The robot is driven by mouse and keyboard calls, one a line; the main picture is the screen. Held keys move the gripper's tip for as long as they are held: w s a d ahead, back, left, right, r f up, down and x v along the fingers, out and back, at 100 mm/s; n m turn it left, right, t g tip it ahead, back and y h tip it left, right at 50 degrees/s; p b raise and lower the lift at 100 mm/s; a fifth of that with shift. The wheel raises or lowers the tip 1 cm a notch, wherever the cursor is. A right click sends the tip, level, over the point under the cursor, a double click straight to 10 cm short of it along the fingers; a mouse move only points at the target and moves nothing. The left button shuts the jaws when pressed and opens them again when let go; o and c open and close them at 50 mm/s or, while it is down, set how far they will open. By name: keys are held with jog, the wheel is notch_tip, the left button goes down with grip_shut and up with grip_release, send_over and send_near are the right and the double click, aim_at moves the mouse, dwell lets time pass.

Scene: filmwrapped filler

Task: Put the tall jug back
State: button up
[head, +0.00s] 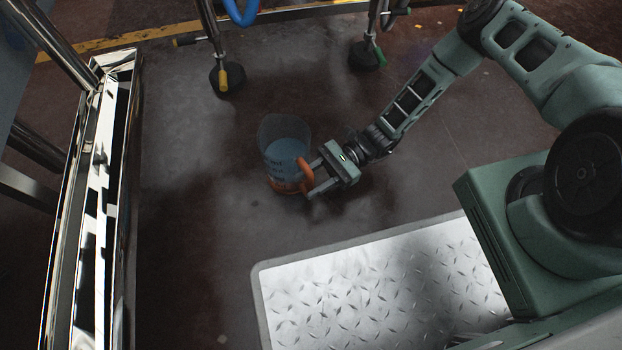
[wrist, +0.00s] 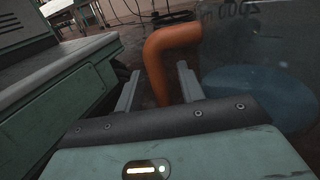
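The tall jug (head: 284,142) is clear, with an orange handle (head: 306,172) and an orange base, and stands upright on the floor in the head view. My gripper (head: 316,178) is at the handle side of the jug, low over the floor. In the wrist view the orange handle (wrist: 166,60) stands between the two open fingers of my gripper (wrist: 158,90), with a visible space beside the left finger. The jug's clear wall (wrist: 262,60) fills the right side, with printed marks on it. Whether a finger touches the handle cannot be told.
A shiny metal frame (head: 105,190) stands on the left. A cart's wheeled legs (head: 226,78) stand at the back, with a second caster (head: 367,56) to the right. A tread-plate platform (head: 380,285) lies in front. Dark floor around the jug is clear.

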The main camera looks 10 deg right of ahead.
jog(key=p+v, duration=0.5)
jog(key=v, duration=0.6)
jog(key=w+r+n+g+h, duration=0.3)
jog(key=r+n+h, duration=0.3)
jog(key=r, duration=0.5)
jog(key=s+a+r+n+h, duration=0.1)
jog(key=a+r+n+h, duration=0.15)
jog(key=r, duration=0.35)
jog(key=s+a+r+n+h, duration=0.1)
jog(key=r+n+h, duration=0.2)
jog(key=r, duration=0.3)
jog(key=s+r+n+t+h, duration=0.5)
jog(key=s+r+n+t, duration=0.4)
jog(key=s+r, duration=0.4)
notch_tip(320, 180, up, 3)
jog(key=shift+a+f+n, duration=0.1)
jog(key=shift+a+n, duration=0.25)
jog(key=shift+a, duration=0.05)
jog(key=shift+s, duration=0.1)
notch_tip(320, 180, up, 51)
jog(key=p, duration=5)
jog(key=shift+p, duration=0.3)
